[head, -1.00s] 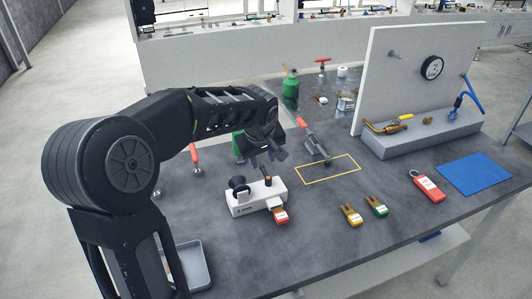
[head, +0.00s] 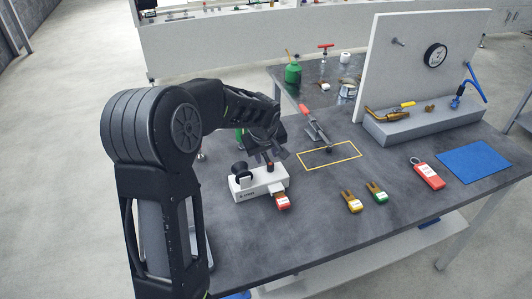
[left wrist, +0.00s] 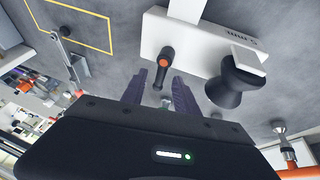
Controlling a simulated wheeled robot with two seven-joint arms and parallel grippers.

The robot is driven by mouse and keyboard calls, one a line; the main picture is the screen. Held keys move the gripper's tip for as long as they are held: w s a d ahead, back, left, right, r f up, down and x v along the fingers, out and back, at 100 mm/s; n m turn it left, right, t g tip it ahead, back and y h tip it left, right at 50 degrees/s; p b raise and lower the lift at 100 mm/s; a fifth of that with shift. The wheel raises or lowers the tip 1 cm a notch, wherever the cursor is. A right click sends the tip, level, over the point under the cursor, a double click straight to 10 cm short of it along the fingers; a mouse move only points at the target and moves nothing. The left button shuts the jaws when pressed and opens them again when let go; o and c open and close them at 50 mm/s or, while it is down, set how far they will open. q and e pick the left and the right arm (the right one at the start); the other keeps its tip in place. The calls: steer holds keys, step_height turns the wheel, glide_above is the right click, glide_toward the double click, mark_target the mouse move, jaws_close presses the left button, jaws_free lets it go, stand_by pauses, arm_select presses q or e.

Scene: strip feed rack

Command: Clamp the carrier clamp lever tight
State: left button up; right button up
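The white feed block (head: 262,187) stands on the dark bench, with a black round knob (head: 240,169) on top. A short black lever with an orange-red end (head: 269,166) stands up beside the knob; I take it for the clamp lever. In the left wrist view the lever (left wrist: 162,72) appears between the fingertips of my left gripper (left wrist: 162,82), and the knob (left wrist: 232,84) is to the right. My left gripper (head: 271,156) is open, close above the lever; contact cannot be told. A red-tagged piece (head: 282,201) sits at the block's front. My right gripper is out of view.
A red-handled toggle clamp (head: 314,126) and a yellow outline (head: 330,155) lie right of the block. Yellow (head: 352,203) and green (head: 376,193) tagged pieces, a red tag (head: 428,175) and a blue mat (head: 473,162) lie further right. The front middle bench is clear.

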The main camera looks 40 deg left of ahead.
arm_select(q)
steer(key=shift+w+f, duration=0.1)
steer(key=shift+f, duration=0.25)
steer(key=shift+c, duration=0.6)
jaws_close()
